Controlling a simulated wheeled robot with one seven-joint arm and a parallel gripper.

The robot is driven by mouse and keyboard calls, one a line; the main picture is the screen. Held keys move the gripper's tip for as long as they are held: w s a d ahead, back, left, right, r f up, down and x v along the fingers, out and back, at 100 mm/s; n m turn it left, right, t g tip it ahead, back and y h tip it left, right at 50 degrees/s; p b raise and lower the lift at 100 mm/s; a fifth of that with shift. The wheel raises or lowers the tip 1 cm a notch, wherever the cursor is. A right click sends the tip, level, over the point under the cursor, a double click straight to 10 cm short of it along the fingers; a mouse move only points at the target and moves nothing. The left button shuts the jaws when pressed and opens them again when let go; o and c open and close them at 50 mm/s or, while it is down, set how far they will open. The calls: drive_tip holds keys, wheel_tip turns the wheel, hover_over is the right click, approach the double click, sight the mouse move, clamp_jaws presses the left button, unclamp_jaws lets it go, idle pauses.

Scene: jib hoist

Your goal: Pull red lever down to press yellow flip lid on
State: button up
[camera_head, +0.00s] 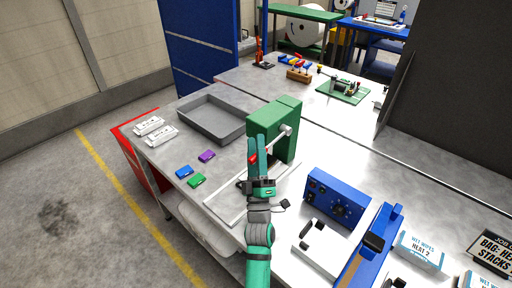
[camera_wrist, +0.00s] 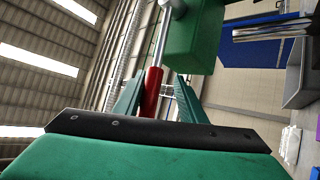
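The green press (camera_head: 288,125) stands on the bench, with a silver lever rod on its near side ending in a red handle (camera_head: 253,160). In the wrist view the red handle (camera_wrist: 152,92) lies between the two green fingers of my gripper (camera_wrist: 158,95). A gap shows between the handle and the right finger, so the gripper looks open around it. In the head view my gripper (camera_head: 264,148) is at the lever, in front of the press, and hides part of the rod and handle. I cannot make out a yellow flip lid; the area under the press is mostly hidden.
A grey tray (camera_head: 211,121) sits left of the press. Purple (camera_head: 207,156), blue (camera_head: 184,171) and green (camera_head: 196,180) small pieces lie at front left. A blue control box (camera_head: 338,196) and a blue-framed machine (camera_head: 368,245) stand at the right.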

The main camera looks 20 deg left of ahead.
drive_tip(key=shift+s+f, duration=0.1)
drive_tip(key=v, duration=0.3)
drive_tip(key=shift+s+f, duration=0.1)
drive_tip(key=s+d, duration=0.5)
drive_tip(key=s, duration=0.5)
drive_tip(key=shift+s+d, duration=0.15)
drive_tip(key=shift+d, duration=0.15)
drive_tip(key=s+d+f+m+g+h, duration=0.3)
drive_tip(key=s+d+f+m+h, duration=0.5)
drive_tip(key=s+d+f+m, duration=0.5)
drive_tip(key=s+d+f+m+g+h, duration=0.2)
drive_tip(key=s+f+m, duration=0.1)
drive_tip(key=s, duration=0.5)
drive_tip(key=s+d+f+m+g+h, duration=0.2)
drive_tip(key=s+f, duration=0.3)
drive_tip(key=s, duration=0.3)
drive_tip(key=shift+s+d+m+g, duration=0.35)
drive_tip(key=shift+d+m+g, duration=0.05)
drive_tip(key=shift+d, duration=0.15)
